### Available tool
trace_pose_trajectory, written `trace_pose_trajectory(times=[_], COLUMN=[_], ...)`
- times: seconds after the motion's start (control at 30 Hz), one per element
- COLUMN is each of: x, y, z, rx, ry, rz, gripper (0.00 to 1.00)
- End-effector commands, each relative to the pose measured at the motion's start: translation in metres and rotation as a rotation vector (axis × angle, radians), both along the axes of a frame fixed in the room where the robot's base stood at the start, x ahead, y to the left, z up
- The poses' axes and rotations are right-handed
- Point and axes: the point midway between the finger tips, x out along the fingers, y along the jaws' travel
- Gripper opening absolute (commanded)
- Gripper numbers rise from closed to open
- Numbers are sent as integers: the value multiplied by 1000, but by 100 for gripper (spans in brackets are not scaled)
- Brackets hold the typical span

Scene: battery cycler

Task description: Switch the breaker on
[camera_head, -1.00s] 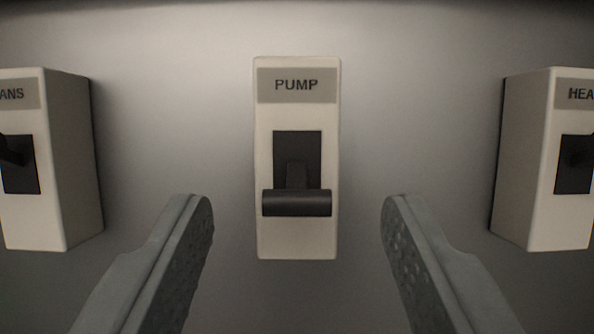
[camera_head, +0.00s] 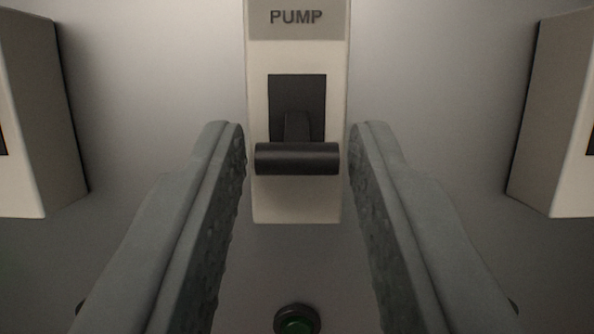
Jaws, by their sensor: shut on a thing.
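The white PUMP breaker (camera_head: 298,205) stands on the grey panel in the middle of the view, its label at the top edge. Its black lever (camera_head: 297,158) is a crossbar that sits at the low end of the dark slot. My gripper (camera_head: 297,145) has one grey finger on each side of the lever, and is shut on it. The fingertips lie close to the crossbar's two ends; the exact contact is hard to see.
Parts of two other white breakers show at the left (camera_head: 35,120) and right (camera_head: 562,120) edges. A green button (camera_head: 296,322) is below the PUMP breaker. The bare panel (camera_head: 430,80) between the breakers is clear.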

Motion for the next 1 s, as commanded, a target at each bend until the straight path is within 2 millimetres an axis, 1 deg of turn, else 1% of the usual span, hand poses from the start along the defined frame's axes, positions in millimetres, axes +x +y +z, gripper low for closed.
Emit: trace_pose_trajectory(times=[0.6,1.0], x=[-1,-3], y=[0,0], z=[13,15], rx=[0,0], ry=[250,349], rz=[0,0], gripper=[8,8])
